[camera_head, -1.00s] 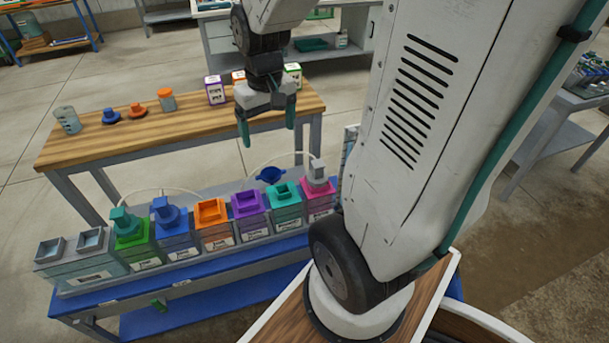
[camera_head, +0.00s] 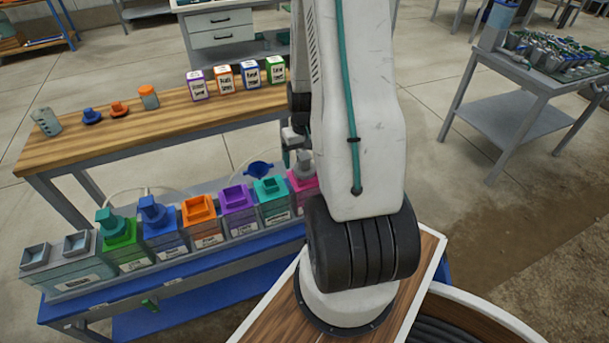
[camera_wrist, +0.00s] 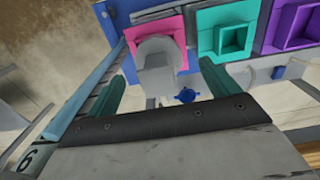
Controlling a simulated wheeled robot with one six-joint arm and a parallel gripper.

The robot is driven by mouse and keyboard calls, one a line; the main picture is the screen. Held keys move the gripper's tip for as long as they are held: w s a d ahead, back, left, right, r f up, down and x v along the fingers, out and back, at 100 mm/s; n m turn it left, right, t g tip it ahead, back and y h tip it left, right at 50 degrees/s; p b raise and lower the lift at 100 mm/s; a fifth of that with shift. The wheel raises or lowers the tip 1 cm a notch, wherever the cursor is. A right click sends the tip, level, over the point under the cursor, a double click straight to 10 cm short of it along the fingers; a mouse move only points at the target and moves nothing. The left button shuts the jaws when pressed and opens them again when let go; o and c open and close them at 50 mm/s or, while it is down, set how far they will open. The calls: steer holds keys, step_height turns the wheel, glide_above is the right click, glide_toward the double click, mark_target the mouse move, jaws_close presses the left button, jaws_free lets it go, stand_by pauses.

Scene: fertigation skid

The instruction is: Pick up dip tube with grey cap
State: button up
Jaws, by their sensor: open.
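The dip tube with grey cap (camera_head: 304,163) stands in the pink container (camera_head: 299,184) at the right end of the row, partly hidden behind my arm in the head view. In the wrist view the grey cap (camera_wrist: 158,52) lies between my fingers, with the pink rim (camera_wrist: 178,32) around it. My gripper (camera_wrist: 160,78) is open, one green finger on each side of the cap; I cannot tell whether they touch it. In the head view my gripper (camera_head: 294,150) is at the cap, mostly hidden by my arm.
The teal container (camera_head: 271,207) and purple container (camera_head: 238,216) stand close beside the pink one. A blue funnel-like part (camera_head: 258,170) is behind the row. The wooden table (camera_head: 140,145) behind holds several bottles and caps.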

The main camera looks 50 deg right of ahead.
step_height(320, 180, down, 4)
steer(key=shift+d+r, duration=0.1)
steer(key=shift+r, duration=0.05)
steer(key=c, duration=1.4)
steer(key=shift+r, duration=0.2)
